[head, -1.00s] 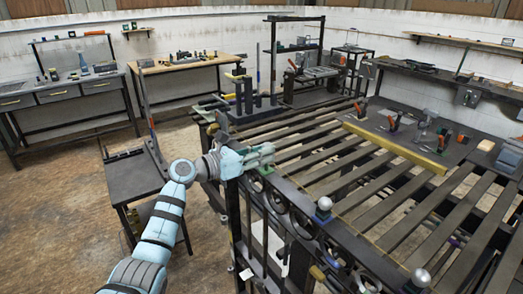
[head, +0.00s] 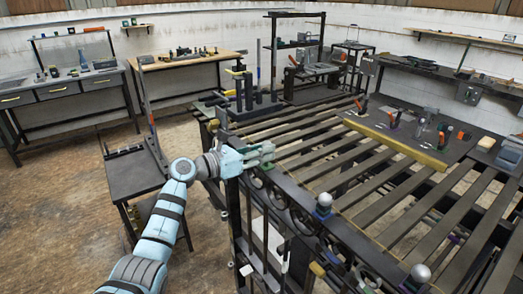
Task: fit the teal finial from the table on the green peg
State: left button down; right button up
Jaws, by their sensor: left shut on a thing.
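My left gripper (head: 268,152) is at the near left corner of the dark scroll gate (head: 297,206), which lies flat on the slatted bench. It is shut, and its fingers hide most of what it holds, which I take to be the teal finial. A small green part, which looks like the green peg (head: 267,166), shows just under the fingertips. I cannot tell whether the held piece touches it. Two silver ball finials stand along the gate's near edge, one on a blue base (head: 323,202) and one farther right (head: 420,274). My right gripper is out of view.
A yellow bar (head: 395,144) lies across the slats (head: 360,175). Behind it a dark board (head: 440,140) holds several tools. Dark upright posts (head: 249,94) stand at the bench's far left corner. A small dark side table (head: 134,172) stands left of my arm.

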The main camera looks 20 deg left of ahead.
pick_arm(q)
jog(key=shift+f+b, duration=0.65)
jog(key=shift+f, duration=0.75)
dwell(0.4)
jog(key=c, duration=1.3)
grip_release()
jog(key=v, duration=1.2)
